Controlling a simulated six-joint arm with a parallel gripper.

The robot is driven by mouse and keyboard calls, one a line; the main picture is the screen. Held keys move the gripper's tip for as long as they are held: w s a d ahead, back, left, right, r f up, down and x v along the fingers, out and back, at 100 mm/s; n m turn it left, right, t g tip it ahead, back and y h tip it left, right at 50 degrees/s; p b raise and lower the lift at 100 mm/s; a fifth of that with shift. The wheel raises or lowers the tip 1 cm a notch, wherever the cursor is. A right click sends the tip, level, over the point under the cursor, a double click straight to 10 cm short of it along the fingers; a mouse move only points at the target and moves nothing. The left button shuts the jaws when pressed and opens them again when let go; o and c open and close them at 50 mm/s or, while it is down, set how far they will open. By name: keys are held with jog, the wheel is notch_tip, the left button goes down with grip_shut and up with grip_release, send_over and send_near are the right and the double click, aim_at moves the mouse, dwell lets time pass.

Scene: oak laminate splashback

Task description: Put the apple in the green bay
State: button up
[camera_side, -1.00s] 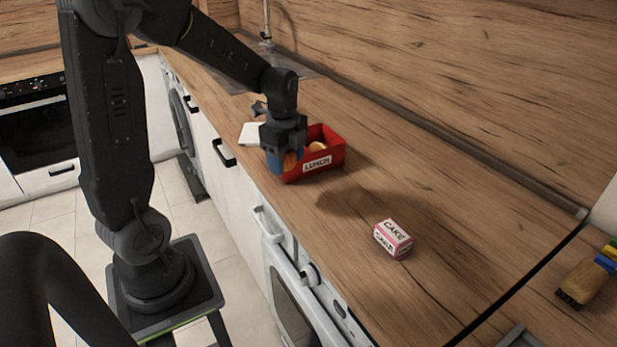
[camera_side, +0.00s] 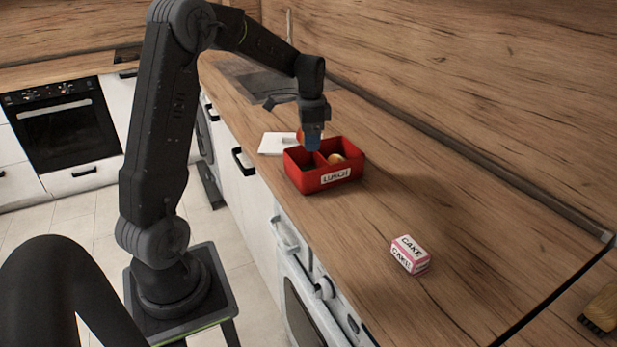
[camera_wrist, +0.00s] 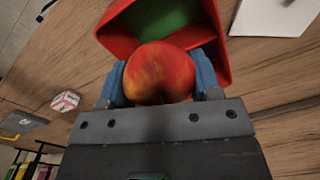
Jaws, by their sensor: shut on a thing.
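My gripper (camera_side: 312,146) is shut on a red-yellow apple (camera_wrist: 158,75), which sits between the blue fingers in the wrist view. In the side view only a sliver of the apple (camera_side: 299,136) shows beside the fingers. The gripper is at the back left of the red lunch box (camera_side: 353,175), apparently above its rim. The box has two compartments; a round yellowish-orange thing (camera_side: 336,158) lies in the right one. The wrist view shows a green bay floor (camera_wrist: 165,18) beyond the apple; its visible part is bare. The apple hides part of the box.
A wooden brush (camera_side: 602,310) is at the right edge. The counter between lunch box and cake box is clear.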

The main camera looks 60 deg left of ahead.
notch_tip(320, 180, down, 10)
jog(key=shift+r, duration=0.1)
dwell(0.4)
jog(key=o, duration=0.9)
jog(key=shift+o, duration=0.2)
jog(key=shift+w, duration=0.1)
notch_tip(320, 180, up, 12)
jog(key=shift+f, duration=0.2)
jog(key=s+d+r+n+t, duration=0.15)
jog(key=s+d+r, duration=0.3)
jog(key=d, duration=0.55)
jog(key=s+d+r+n+t, duration=0.15)
jog(key=s+d+r, duration=0.35)
jog(key=d, duration=0.5)
jog(key=s+d+f+t, duration=0.1)
jog(key=s+d, duration=0.1)
jog(key=s, duration=0.2)
jog(key=s+d+f+n+t, duration=0.1)
jog(key=s+d, duration=0.2)
jog(key=s, duration=0.2)
jog(key=shift+s+f+t, duration=0.2)
jog(key=shift+f+t, duration=0.05)
jog(key=shift+t, duration=0.05)
